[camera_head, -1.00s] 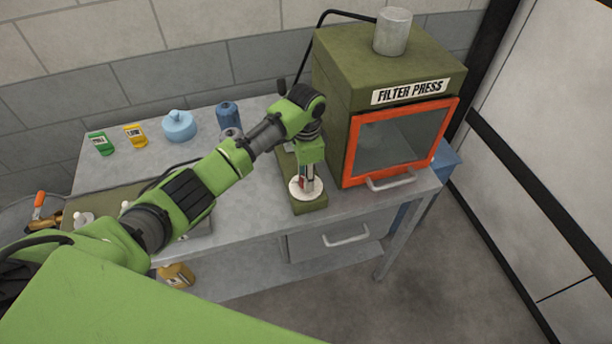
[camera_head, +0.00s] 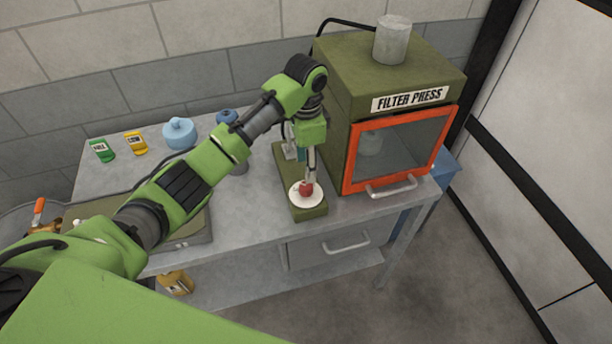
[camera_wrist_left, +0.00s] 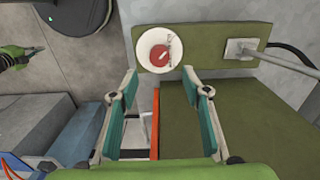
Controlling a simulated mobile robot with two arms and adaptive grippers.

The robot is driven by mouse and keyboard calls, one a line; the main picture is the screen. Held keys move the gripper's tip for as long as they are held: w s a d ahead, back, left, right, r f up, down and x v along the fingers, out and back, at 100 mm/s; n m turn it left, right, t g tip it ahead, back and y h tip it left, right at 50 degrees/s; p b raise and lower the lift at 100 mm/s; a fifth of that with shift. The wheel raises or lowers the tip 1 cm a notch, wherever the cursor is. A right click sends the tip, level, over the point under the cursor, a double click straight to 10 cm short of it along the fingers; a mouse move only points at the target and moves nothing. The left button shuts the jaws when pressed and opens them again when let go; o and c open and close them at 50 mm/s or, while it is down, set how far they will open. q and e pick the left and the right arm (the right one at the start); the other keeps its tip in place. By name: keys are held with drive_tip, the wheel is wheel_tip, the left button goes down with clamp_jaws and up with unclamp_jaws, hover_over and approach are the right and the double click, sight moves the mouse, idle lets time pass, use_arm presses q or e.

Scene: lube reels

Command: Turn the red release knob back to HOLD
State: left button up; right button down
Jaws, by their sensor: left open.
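The red release knob (camera_head: 306,188) sits on a round white dial (camera_head: 308,204) at the front end of an olive base plate (camera_head: 311,213), beside the filter press. My left gripper (camera_head: 310,172) is just above the knob, pointing down. In the left wrist view the open fingers (camera_wrist_left: 160,80) are apart and empty. The dial lettering is too small to read. What seems to be my right gripper (camera_wrist_left: 22,57) shows at the left edge.
The olive filter press (camera_head: 340,130), with its orange-framed door, stands close right of the dial. A lever fitting (camera_wrist_left: 241,48) is on the same plate. The bench front is clear.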

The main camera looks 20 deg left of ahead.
use_arm(q)
wheel_tip(320, 180, up, 4)
drive_tip(key=shift+f, duration=0.15)
drive_tip(key=shift+f, duration=0.1)
idle(0.4)
